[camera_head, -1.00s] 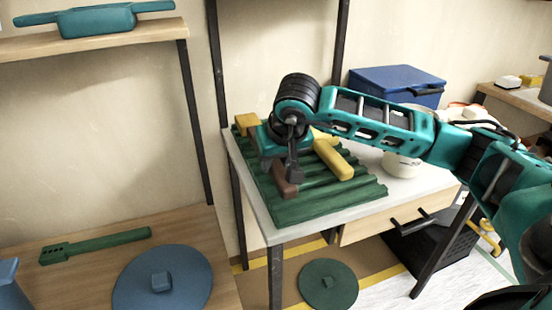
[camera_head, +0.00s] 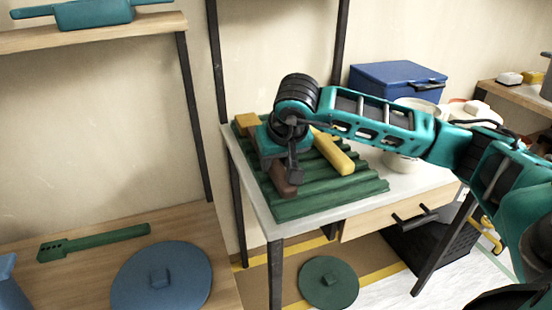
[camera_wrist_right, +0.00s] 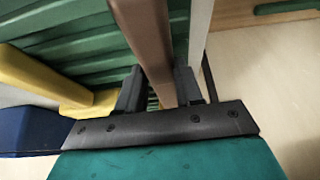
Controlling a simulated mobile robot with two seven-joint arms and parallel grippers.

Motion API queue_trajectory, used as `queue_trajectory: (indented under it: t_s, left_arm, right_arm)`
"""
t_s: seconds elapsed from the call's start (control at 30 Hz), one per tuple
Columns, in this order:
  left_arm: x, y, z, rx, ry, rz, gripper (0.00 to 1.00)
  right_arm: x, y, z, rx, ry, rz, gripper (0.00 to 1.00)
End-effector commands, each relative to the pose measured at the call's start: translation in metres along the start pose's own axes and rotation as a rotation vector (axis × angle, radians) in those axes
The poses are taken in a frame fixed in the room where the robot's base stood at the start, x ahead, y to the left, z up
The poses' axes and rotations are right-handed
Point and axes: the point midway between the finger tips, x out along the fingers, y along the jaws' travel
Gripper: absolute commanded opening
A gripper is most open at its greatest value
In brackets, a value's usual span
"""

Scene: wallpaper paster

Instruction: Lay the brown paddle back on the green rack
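The green ridged rack (camera_head: 318,203) lies on the white table. The brown paddle (camera_head: 284,182) is at the rack's left part, partly hidden under my right gripper (camera_head: 281,168). In the right wrist view the brown paddle (camera_wrist_right: 150,45) runs between the two dark fingers of my right gripper (camera_wrist_right: 160,90), over the rack's ridges (camera_wrist_right: 75,40). A narrow gap shows between the left finger and the paddle, so the fingers look open around it. Whether the paddle rests fully on the rack is hard to tell. My left gripper is not in view.
A yellow-handled tool (camera_head: 335,156) lies on the rack, close beside my right gripper. A blue box (camera_head: 398,82) and a white pot (camera_head: 402,163) stand behind and right. A blue disc (camera_head: 162,278) and green paddle (camera_head: 95,243) lie on the lower left shelf.

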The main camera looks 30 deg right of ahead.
Motion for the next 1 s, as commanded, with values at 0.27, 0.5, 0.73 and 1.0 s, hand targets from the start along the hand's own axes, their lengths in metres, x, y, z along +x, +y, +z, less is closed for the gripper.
queue_trajectory:
  t_s: [0.27,0.5,0.73,1.0]
  left_arm:
    - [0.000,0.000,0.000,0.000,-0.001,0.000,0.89]
    - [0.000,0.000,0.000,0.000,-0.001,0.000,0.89]
    - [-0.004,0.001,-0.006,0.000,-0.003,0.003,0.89]
    - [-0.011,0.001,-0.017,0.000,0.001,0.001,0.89]
  right_arm:
    - [0.000,0.000,0.000,0.000,0.000,0.000,0.62]
    - [0.000,0.000,0.001,0.000,-0.003,0.001,0.65]
    - [-0.017,0.000,-0.002,-0.002,0.001,0.000,0.65]
    - [-0.078,0.000,-0.002,-0.001,0.004,-0.001,0.65]
